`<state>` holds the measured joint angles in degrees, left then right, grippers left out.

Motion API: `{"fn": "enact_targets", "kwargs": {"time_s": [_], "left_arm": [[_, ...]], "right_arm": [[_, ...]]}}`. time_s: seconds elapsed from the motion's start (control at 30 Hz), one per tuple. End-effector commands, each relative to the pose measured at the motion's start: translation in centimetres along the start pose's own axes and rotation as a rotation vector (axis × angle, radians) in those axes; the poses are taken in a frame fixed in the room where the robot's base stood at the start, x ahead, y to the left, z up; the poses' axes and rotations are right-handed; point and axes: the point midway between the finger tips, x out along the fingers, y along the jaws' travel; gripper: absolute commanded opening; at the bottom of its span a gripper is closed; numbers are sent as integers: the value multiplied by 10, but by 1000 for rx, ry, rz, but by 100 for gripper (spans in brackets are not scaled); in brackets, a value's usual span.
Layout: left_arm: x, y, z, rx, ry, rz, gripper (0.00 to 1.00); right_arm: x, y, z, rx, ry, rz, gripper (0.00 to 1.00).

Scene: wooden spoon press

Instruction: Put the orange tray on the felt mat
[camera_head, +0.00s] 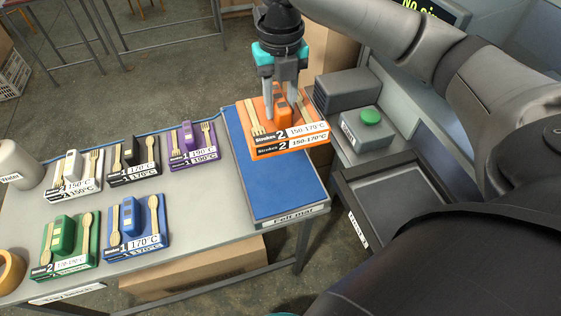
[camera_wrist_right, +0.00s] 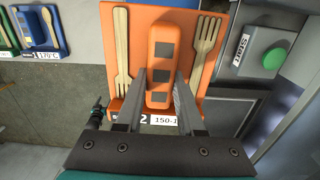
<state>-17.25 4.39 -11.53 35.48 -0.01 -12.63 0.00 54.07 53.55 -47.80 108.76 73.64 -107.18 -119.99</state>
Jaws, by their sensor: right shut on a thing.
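The orange tray (camera_head: 262,151) carries an orange block handle, a wooden fork and another wooden utensil. Its front label reads "Strokes 2" and "150-170°C". My right gripper (camera_head: 283,114) is shut on the tray's block handle, with one finger on each side. The wrist view shows the same grip on the orange tray (camera_wrist_right: 118,50). The blue felt mat (camera_head: 270,180) lies at the right end of the table. The tray overlaps the mat's far part in the head view and sticks out past its right edge. Whether they touch cannot be told. My left gripper is not in view.
Several trays, including a purple one (camera_head: 188,160), a blue one (camera_head: 120,245) and a green one (camera_head: 50,268), stand left of the mat. A grey box with a green button (camera_head: 371,117) and a dark-framed press plate (camera_head: 390,200) are at right. The mat's near part is clear.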

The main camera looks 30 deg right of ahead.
Motion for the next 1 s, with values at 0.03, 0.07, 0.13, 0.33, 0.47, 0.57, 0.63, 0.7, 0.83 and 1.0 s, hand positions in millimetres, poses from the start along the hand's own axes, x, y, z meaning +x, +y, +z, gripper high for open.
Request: {"fn": "enact_targets", "kwargs": {"time_s": [0.03,0.07,0.13,0.33,0.47,0.57,0.63,0.7,0.83,1.0], "left_arm": [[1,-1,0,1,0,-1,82],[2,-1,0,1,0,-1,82],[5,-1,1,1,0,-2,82],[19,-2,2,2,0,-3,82],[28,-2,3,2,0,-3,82],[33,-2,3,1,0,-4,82],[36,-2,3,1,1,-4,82],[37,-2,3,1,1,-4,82],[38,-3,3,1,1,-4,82],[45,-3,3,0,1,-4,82]], "right_arm": [[2,-1,1,-14,0,0,0],[4,-1,0,-21,1,0,0],[15,-1,0,-27,4,-1,0],[68,-1,-1,-29,5,-2,0],[102,-1,-1,-28,3,-1,0],[123,-1,0,-28,2,-1,0],[134,-1,0,-27,1,0,0],[140,-1,0,-27,0,0,0],[146,-1,0,-27,-2,0,0],[169,0,-1,-28,2,0,0]]}}
